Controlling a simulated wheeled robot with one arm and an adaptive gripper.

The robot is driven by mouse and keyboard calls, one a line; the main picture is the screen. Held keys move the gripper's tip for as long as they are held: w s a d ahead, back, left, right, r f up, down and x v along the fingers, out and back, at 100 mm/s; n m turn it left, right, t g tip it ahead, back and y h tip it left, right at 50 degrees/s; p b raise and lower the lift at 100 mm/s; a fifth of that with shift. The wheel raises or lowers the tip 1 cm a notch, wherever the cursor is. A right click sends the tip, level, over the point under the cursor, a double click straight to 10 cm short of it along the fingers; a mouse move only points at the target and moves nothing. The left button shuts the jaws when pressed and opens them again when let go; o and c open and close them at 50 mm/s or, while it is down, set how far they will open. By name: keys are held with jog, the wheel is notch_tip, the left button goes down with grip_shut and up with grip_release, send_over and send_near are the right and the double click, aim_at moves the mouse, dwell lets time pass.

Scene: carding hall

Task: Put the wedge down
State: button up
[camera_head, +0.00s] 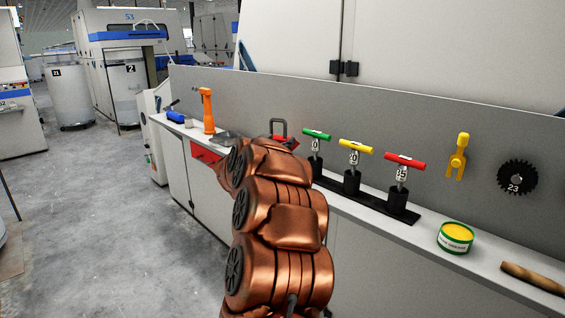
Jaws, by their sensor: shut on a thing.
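My copper-coloured arm rises through the middle of the picture and reaches over the worktop. Its far end and my gripper are hidden behind its own links, so I cannot see the jaws or what is in them. I cannot make out a wedge anywhere in this view; it may be hidden behind the arm. The grey worktop (348,202) runs from the left back to the right front.
Three T-handled tools, green (317,134), yellow (356,147) and red (405,161), stand in a black rack. A padlock-like thing (278,125), orange tool (207,110), blue object (176,117), tin (455,237) and wooden rod (532,277) are also there. Floor at left is clear.

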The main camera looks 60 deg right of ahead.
jog(key=shift+s+d+f, duration=0.2)
jog(key=shift+d+f, duration=0.3)
jog(key=shift+d, duration=0.1)
jog(key=shift+f+b, duration=1.1)
jog(key=shift+f, duration=1.7)
jog(key=shift+d+f, duration=0.15)
jog(key=shift+f, duration=0.1)
jog(key=shift+r, duration=0.1)
jog(key=o, duration=1.5)
jog(key=shift+f, duration=0.2)
jog(key=shift+c, duration=0.2)
jog(key=shift+r, duration=0.1)
